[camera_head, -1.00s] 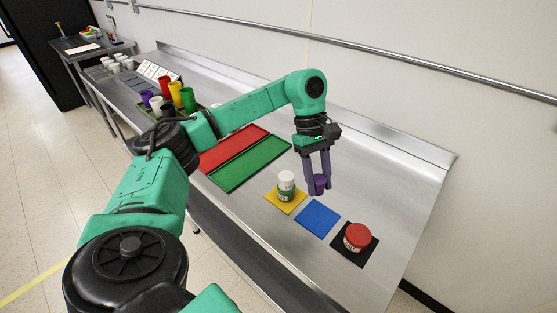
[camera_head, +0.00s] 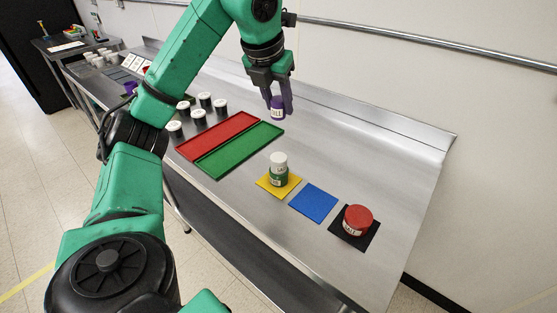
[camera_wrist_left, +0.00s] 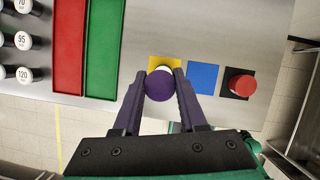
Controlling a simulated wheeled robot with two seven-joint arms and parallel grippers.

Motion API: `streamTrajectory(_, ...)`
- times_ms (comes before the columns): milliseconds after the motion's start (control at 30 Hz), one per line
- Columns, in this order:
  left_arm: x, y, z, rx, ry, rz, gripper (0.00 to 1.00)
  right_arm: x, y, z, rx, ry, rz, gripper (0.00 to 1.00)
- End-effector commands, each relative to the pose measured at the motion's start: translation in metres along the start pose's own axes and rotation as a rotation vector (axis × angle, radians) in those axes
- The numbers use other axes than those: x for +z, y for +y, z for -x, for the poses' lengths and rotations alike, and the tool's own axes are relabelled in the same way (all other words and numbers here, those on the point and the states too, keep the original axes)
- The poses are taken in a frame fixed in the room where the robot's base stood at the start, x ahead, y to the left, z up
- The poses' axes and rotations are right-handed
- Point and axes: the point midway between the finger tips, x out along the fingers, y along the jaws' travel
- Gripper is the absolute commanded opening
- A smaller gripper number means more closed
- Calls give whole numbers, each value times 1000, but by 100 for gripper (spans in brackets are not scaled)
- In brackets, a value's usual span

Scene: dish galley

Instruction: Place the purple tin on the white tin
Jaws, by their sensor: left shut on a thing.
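My left gripper (camera_head: 277,98) is shut on the purple tin (camera_head: 277,109) and holds it upright in the air, clear of the counter. The white tin (camera_head: 278,159) sits on top of a green tin (camera_head: 279,178), which stands on the yellow mat (camera_head: 264,184). In the head view the held tin is above and beyond this stack, apart from it. In the left wrist view the purple tin (camera_wrist_left: 158,87) is between the fingers and hides most of the stack; a pale rim of the white tin (camera_wrist_left: 163,69) shows behind it. My right gripper is not in view.
A blue mat (camera_head: 314,203) is bare beside the yellow one. Red (camera_head: 215,137) and green (camera_head: 240,150) trays lie empty. Several white-lidded dark jars (camera_head: 198,117) stand left of them. A rail runs along the wall.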

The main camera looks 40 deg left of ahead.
Motion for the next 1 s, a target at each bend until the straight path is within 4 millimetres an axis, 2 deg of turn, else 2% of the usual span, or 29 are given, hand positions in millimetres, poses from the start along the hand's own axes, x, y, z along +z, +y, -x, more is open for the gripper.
streamTrajectory(33, -10, 1, -23, 5, 5, 0, 0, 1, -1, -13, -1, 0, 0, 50)
streamTrajectory(100, -18, 2, -42, 6, 6, -2, 0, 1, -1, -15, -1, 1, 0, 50)
streamTrajectory(433, -41, 1, -97, 3, 3, -3, 0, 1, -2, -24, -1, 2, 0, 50)
streamTrajectory(533, -45, 0, -107, -1, 1, -3, 0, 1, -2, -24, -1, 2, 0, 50)
streamTrajectory(833, -46, -1, -111, -2, 0, -4, 0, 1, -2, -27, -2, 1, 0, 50)
streamTrajectory(867, -46, -1, -109, -2, 0, -3, 53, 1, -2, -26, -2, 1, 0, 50)
streamTrajectory(900, -45, -1, -109, -2, 0, -4, 68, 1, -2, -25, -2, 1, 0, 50)
streamTrajectory(933, -45, -1, -109, -2, 0, -4, 71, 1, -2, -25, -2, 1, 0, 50)
streamTrajectory(1000, -45, -1, -109, -2, 0, -4, 71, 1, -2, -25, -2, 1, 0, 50)
